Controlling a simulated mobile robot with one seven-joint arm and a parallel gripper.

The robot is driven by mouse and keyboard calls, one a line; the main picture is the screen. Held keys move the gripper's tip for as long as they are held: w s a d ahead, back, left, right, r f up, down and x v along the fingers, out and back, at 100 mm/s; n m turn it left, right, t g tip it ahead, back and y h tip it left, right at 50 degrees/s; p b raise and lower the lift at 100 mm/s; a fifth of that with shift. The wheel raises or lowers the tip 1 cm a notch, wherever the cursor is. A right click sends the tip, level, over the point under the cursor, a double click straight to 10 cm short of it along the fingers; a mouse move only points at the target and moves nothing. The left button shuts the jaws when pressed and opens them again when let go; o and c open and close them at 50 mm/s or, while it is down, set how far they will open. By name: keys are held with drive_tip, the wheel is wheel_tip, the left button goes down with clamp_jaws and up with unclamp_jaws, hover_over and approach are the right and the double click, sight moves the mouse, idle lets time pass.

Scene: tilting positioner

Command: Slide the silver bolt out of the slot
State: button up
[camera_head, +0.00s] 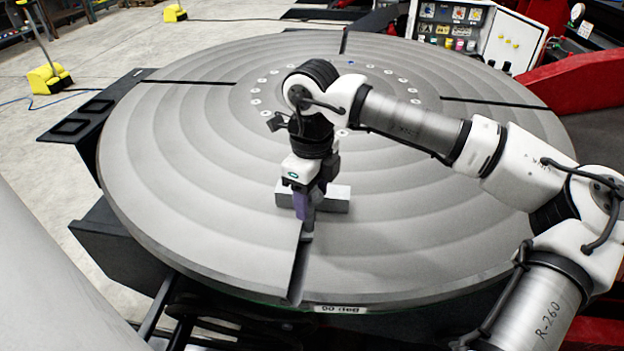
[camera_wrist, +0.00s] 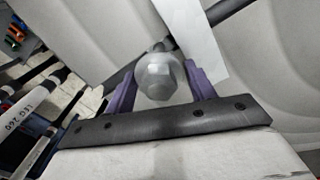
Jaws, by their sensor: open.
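The silver bolt (camera_wrist: 158,75) shows in the wrist view with its hex head and washer toward the camera. It lies between the two purple fingers of my gripper (camera_wrist: 160,88), which are open on either side of it. I cannot tell whether either finger touches it. In the head view my gripper (camera_head: 306,222) points down at the inner part of the front slot (camera_head: 298,268) in the round grey table (camera_head: 180,190). A small grey piece at the fingertips there may be the bolt; my gripper mostly hides it. The slot runs from there out to the table's rim.
A pale grey block (camera_head: 335,203) lies on the table just behind my gripper; its light face also shows in the wrist view (camera_wrist: 195,40). Other radial slots and a ring of small holes mark the table. The surface toward the front rim is clear.

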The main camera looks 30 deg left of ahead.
drive_tip(key=c, duration=1.1)
drive_tip(key=shift+o, duration=0.2)
drive_tip(key=shift+r, duration=0.15)
drive_tip(key=s+d+b, duration=0.2)
drive_tip(key=s+d, duration=0.1)
drive_tip(key=s, duration=0.4)
drive_tip(key=shift+d, duration=0.25)
idle(0.8)
drive_tip(key=shift+s, duration=0.2)
drive_tip(key=s+d+b, duration=0.1)
drive_tip(key=s+d, duration=0.2)
drive_tip(key=s, duration=0.4)
drive_tip(key=shift+d+b, duration=0.25)
drive_tip(key=shift+b, duration=0.05)
idle(0.9)
drive_tip(key=shift+s, duration=0.15)
idle(0.5)
